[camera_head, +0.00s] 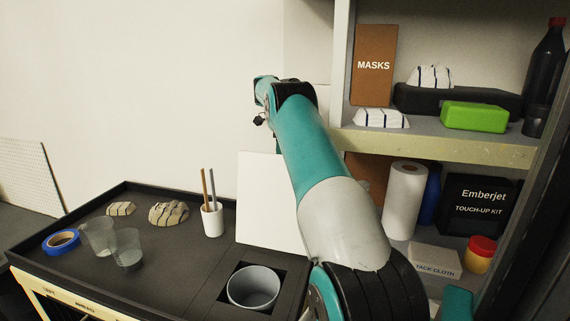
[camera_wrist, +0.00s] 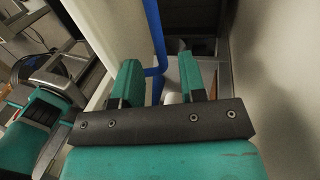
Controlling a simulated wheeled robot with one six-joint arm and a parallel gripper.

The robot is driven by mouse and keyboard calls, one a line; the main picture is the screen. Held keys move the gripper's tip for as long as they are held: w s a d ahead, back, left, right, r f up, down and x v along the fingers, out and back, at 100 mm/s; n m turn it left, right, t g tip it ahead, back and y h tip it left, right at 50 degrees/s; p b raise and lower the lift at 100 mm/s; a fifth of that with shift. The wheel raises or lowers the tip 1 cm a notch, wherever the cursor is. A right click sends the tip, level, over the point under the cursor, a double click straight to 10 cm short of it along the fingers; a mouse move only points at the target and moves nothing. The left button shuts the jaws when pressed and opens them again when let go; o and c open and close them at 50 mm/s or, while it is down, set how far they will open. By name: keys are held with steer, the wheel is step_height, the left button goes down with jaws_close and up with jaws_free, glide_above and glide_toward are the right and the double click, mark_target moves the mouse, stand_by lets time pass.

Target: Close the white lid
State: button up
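The white lid (camera_head: 262,205) stands upright at the back of the black worktop, behind a square opening that holds a grey bin (camera_head: 253,288). My arm crosses in front of the lid's right side and hides part of it. My gripper's end shows only in part, above and behind the lid's top edge, in the head view. In the wrist view, my gripper (camera_wrist: 159,78) has its two teal fingers apart, with nothing clearly held between them. A pale panel (camera_wrist: 112,35) lies beyond the left finger; I cannot tell whether it is the lid.
On the worktop stand a white cup (camera_head: 213,222) with sticks, two clear cups (camera_head: 128,249), blue tape (camera_head: 61,241) and crumpled cloths (camera_head: 168,213). A stocked shelf (camera_head: 440,146) stands close on the right. A blue bar (camera_wrist: 155,35) runs beyond the fingers.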

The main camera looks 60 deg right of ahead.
steer(key=shift+x, duration=1.2)
steer(key=shift+w, duration=0.1)
jaws_close()
steer(key=shift+b, duration=0.5)
